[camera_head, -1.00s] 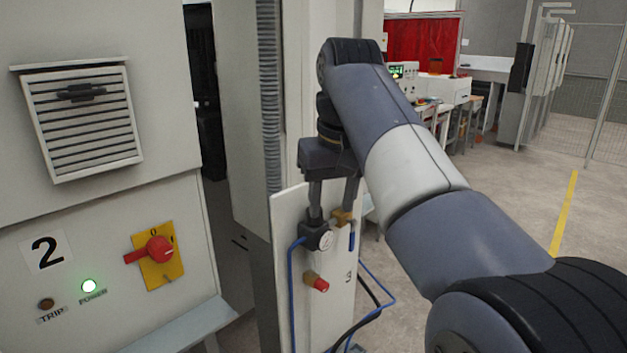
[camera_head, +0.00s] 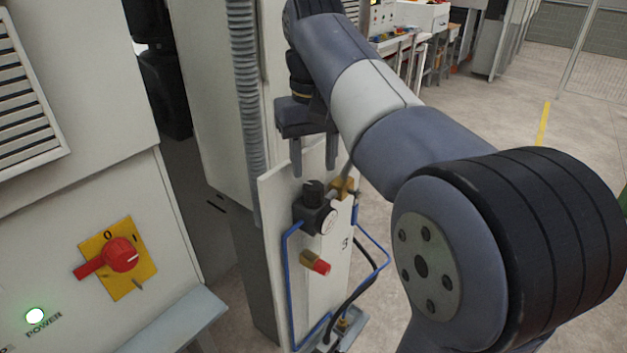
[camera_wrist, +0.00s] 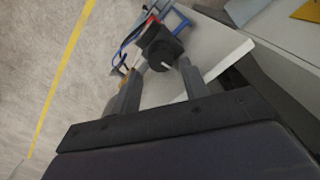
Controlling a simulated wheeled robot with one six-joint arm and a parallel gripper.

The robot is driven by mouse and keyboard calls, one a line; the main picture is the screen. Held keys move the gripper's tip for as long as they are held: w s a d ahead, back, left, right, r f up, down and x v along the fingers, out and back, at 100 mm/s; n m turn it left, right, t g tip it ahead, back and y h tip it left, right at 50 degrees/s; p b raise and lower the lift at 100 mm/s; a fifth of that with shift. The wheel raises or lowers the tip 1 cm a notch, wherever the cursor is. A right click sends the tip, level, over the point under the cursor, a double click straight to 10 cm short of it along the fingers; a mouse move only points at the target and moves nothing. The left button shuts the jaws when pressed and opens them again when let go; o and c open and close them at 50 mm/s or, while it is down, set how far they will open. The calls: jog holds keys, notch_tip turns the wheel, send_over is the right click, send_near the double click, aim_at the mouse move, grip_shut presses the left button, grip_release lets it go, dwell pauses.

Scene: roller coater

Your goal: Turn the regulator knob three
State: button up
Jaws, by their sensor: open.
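The regulator knob (camera_head: 313,190) is a black ribbed cap on top of a black regulator body with a round gauge (camera_head: 328,222), on the narrow white panel marked 3. It also shows in the wrist view as a round black cap (camera_wrist: 161,58) with a pale line. My gripper (camera_head: 314,172) points down, its two fingers open and empty. The fingertips are above the knob and apart from it in the head view. In the wrist view the knob lies beyond and roughly between the fingertips (camera_wrist: 160,80).
A brass valve (camera_head: 343,187) stands right beside the regulator. A red-and-brass fitting (camera_head: 315,263) and blue hoses (camera_head: 290,280) are below. At left is a cabinet with a red rotary switch on a yellow plate (camera_head: 130,283). Open floor lies to the right.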

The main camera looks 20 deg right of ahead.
aim_at(315, 185)
jog(key=shift+f, duration=2.25)
jog(key=c, duration=0.7)
jog(key=shift+r+n, duration=0.1)
jog(key=shift+n, duration=0.2)
jog(key=n+p, duration=0.3)
jog(key=shift+d+r+n, duration=0.1)
jog(key=shift+n, duration=0.3)
jog(key=n+p, duration=0.3)
jog(key=n, duration=0.3)
jog(key=shift+w, duration=0.1)
